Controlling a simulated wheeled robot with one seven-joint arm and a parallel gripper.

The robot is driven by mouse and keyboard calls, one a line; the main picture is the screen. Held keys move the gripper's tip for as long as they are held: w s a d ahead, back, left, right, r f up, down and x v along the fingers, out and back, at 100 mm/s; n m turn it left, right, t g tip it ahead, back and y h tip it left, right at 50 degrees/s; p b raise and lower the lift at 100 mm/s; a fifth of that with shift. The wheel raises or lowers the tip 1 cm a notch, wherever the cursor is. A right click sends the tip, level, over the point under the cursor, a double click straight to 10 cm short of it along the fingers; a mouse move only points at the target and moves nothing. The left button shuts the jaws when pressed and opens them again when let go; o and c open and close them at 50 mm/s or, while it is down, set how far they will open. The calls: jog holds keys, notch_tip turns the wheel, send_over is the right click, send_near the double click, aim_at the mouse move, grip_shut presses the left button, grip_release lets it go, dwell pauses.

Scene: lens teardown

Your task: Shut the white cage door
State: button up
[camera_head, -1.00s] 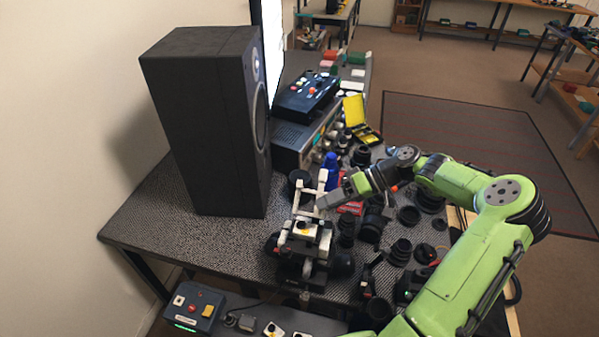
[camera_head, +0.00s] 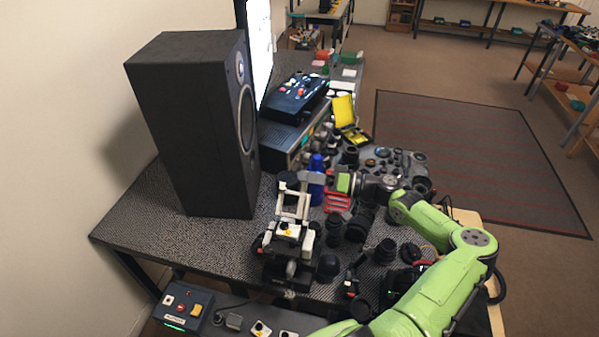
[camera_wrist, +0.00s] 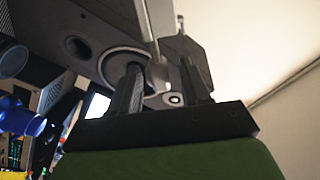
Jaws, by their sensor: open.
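The white cage door (camera_head: 294,205) is a narrow white frame standing raised and tilted over a black and white device (camera_head: 289,240) on the workbench. The door looks open. My gripper (camera_head: 308,178) is at the door's top end, reaching in from the right. In the wrist view my gripper (camera_wrist: 162,78) has its two dark fingers apart. A pale bar with a bracket (camera_wrist: 158,72), apparently part of the door, shows between or just beyond them. I cannot tell whether the fingers touch it.
A tall black speaker (camera_head: 195,130) stands left of the device. A blue bottle (camera_head: 316,178) stands close behind my gripper. Several dark lens parts (camera_head: 357,225) crowd the bench to the right. The bench top (camera_head: 150,215) is clear at front left.

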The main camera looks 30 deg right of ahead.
jog(key=shift+x, duration=1.5)
grip_shut()
